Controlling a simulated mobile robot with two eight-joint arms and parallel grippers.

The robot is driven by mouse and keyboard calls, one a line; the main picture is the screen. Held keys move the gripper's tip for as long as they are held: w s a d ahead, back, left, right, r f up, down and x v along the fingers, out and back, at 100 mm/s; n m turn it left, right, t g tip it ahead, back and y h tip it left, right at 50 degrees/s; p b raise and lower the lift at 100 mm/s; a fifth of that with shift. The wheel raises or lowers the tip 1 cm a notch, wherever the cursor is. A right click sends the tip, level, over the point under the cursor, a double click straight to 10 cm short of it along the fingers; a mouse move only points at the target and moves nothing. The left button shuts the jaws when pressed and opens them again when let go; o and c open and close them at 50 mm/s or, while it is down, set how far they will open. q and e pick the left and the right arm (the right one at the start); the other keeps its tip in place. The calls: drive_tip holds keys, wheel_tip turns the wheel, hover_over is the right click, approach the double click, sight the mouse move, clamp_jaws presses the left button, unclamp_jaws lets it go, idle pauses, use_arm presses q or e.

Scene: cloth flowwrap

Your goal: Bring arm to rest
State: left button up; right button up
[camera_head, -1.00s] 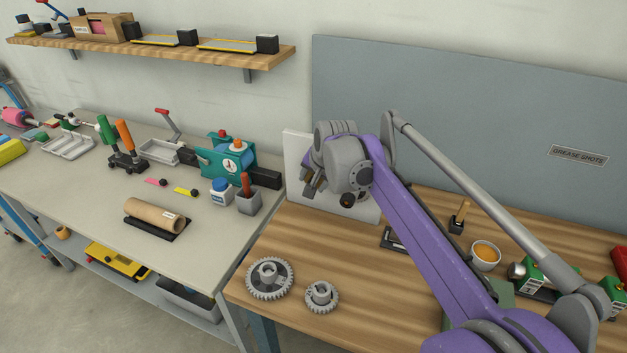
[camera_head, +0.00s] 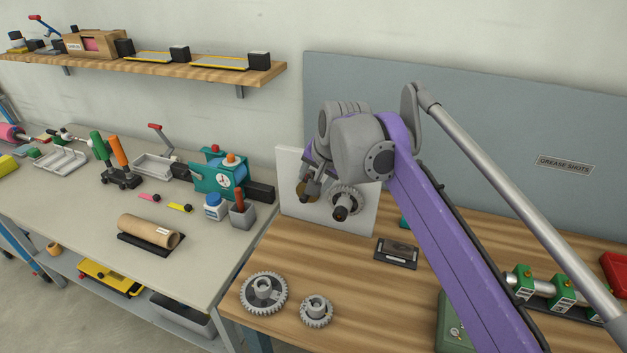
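My purple and grey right arm (camera_head: 440,230) reaches in from the lower right. Its gripper (camera_head: 324,205) hangs in front of a white upright panel (camera_head: 289,185) at the back of the wooden bench. The two dark fingertips are apart and nothing shows between them that is held. A grey gear (camera_head: 349,195) shows on or before the panel, partly behind the gripper. My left gripper is not in view.
Two grey gears, a large one (camera_head: 264,293) and a small one (camera_head: 316,310), lie on the wooden bench (camera_head: 370,305). A dark flat tray (camera_head: 396,253) lies by the arm. Green clamps (camera_head: 560,291) stand right. A grey table (camera_head: 90,205) with tools is left.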

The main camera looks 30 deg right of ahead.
idle(0.3)
drive_tip(key=s+a+f+n+p, duration=0.2)
drive_tip(key=s+a+f+n, duration=0.1)
drive_tip(key=s, duration=0.5)
drive_tip(key=s+a+f+n+p, duration=0.3)
drive_tip(key=s+a+f+n, duration=0.1)
drive_tip(key=s+f, duration=0.3)
drive_tip(key=s+a+f+n+p, duration=0.2)
drive_tip(key=s+a+f+n, duration=0.1)
drive_tip(key=s, duration=0.6)
wheel_tip(320, 180, down, 3)
drive_tip(key=shift+a+r+n+g+y, duration=0.1)
drive_tip(key=shift+a+n+g+y, duration=0.3)
drive_tip(key=shift+a, duration=0.45)
drive_tip(key=shift+d, duration=0.1)
